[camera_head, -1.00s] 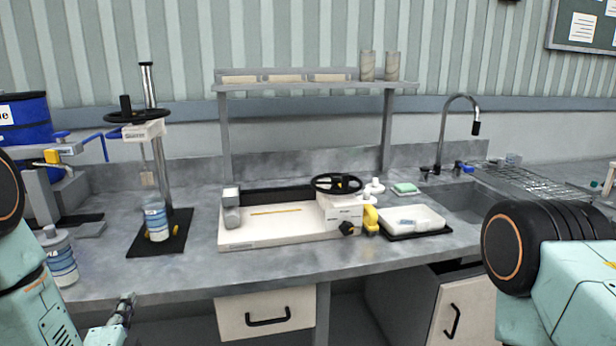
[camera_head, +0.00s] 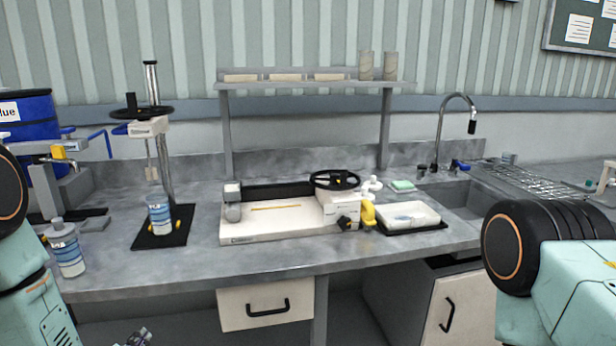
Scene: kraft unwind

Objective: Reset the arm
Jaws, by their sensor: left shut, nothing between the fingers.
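My left gripper (camera_head: 137,337) shows only as a small dark tip at the bottom edge, below the counter's front edge. It is shut and empty, and most of it is cut off by the frame. My left arm is at the left edge. My right arm is at the right edge, and its gripper is out of view.
A drawer (camera_head: 265,306) sits below.

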